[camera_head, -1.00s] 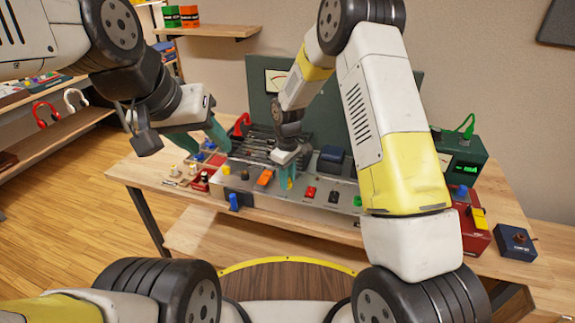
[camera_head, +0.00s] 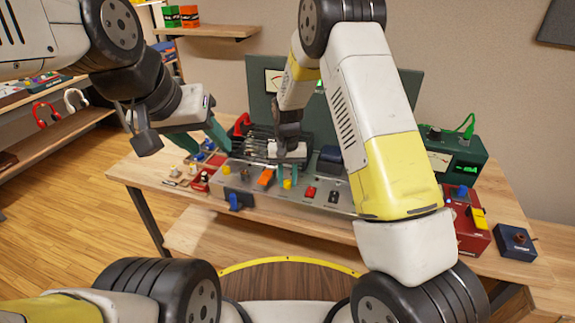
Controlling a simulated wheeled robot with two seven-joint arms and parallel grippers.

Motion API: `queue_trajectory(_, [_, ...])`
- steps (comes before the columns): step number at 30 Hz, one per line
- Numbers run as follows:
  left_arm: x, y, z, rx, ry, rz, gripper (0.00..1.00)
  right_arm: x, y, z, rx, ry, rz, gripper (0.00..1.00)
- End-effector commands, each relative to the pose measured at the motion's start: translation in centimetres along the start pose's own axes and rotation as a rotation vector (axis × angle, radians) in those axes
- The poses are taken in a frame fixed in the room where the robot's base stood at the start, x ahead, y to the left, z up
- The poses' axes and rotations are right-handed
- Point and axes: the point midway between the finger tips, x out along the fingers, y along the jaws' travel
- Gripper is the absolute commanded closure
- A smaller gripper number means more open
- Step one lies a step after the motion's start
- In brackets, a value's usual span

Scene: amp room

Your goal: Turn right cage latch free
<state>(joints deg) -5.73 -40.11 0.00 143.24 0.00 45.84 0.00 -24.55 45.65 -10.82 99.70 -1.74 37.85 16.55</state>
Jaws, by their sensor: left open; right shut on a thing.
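The amp (camera_head: 318,205) is a grey metal chassis on the bench. Its dark slotted cage (camera_head: 262,133) stands behind the front panel. My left gripper (camera_head: 200,138) is open and empty, with teal fingers, left of the cage and above the bench.
A green meter box (camera_head: 455,150), a red box (camera_head: 466,225) and a dark blue box (camera_head: 514,242) stand at the bench's right. My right arm hides part of the bench.

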Motion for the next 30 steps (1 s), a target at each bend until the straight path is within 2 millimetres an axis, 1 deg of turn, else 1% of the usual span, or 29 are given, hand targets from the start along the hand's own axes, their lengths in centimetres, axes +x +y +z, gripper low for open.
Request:
queue_trajectory(6, [0.00, 0.00, 0.00, 0.000, 0.000, 0.000, 0.53, -0.11, -0.05, -0.09, 0.166, 0.003, -0.001, 1.00])
queue_trajectory(15, [0.00, 0.00, 0.00, 0.000, 0.000, 0.000, 0.53, -0.11, -0.04, -0.10, 0.311, 0.003, -0.001, 1.00])
queue_trajectory(21, [0.00, 0.00, 0.00, 0.000, 0.000, 0.000, 0.53, -0.11, -0.04, -0.10, 0.350, 0.003, -0.001, 1.00])
queue_trajectory(30, [0.00, 0.00, 0.00, 0.000, 0.000, 0.000, 0.53, -0.11, -0.03, -0.11, 0.359, 0.003, -0.002, 1.00])
